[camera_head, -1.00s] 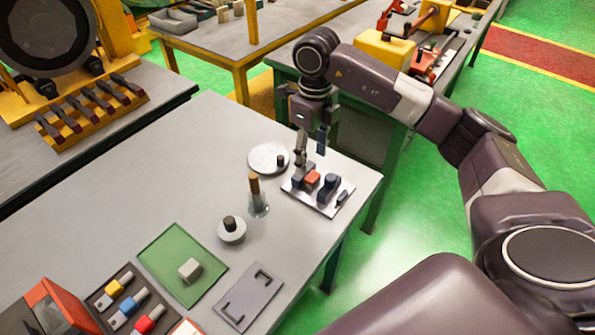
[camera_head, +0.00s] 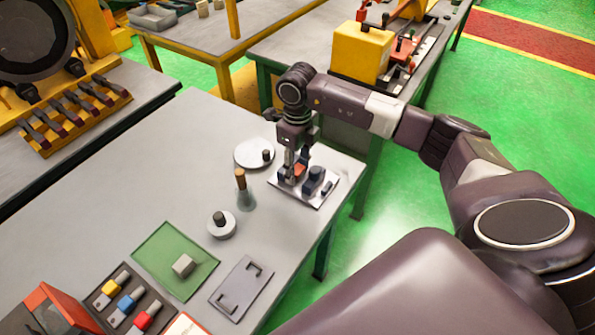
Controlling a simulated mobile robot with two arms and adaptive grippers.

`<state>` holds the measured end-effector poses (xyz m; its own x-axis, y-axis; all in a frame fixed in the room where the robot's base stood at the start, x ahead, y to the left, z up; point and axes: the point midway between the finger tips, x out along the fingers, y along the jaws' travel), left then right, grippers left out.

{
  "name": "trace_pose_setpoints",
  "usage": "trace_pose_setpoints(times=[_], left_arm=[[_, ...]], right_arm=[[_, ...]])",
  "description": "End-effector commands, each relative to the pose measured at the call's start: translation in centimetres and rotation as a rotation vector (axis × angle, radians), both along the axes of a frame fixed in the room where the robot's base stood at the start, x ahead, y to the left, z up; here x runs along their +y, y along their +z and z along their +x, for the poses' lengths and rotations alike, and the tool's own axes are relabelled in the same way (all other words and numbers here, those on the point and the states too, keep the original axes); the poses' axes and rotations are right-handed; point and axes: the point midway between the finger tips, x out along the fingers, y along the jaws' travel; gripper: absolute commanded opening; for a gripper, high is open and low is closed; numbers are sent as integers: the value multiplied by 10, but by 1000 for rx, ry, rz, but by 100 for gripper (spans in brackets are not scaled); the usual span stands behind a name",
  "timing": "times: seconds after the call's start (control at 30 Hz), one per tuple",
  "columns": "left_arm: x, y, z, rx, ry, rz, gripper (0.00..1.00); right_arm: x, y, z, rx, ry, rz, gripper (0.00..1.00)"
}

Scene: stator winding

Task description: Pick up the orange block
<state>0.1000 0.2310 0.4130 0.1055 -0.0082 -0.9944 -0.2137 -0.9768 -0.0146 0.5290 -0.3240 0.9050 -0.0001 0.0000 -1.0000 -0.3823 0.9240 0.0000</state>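The orange block (camera_head: 300,170) is small and sits on a pale plate (camera_head: 312,197) near the table's right edge, among dark blue pieces (camera_head: 313,178). My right gripper (camera_head: 295,167) points down at the orange block from above, with a finger on either side of it. The fingers partly hide the block. I cannot tell whether they touch it or have closed on it. My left gripper is not in view.
A round white dish (camera_head: 254,154) lies just left of the plate. A flask with a cork (camera_head: 245,192) and a white disc with a dark knob (camera_head: 221,226) stand nearer. A green mat (camera_head: 160,255) holds a pale block. The table's upper left is clear.

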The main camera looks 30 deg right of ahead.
Motion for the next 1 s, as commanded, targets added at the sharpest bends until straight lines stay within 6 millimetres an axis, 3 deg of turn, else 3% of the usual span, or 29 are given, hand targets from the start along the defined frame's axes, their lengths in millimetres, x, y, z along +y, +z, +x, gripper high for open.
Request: trace_pose_setpoints(times=[0.03,0.3,0.73,0.87,1.0], left_arm=[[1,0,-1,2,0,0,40],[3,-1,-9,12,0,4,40],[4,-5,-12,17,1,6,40],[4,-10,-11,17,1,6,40],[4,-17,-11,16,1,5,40]], right_arm=[[0,0,0,0,0,0,33],[0,1,0,-1,0,0,6],[0,12,1,-3,0,0,5],[0,30,1,-5,2,0,5],[0,61,2,-9,0,-1,5]])
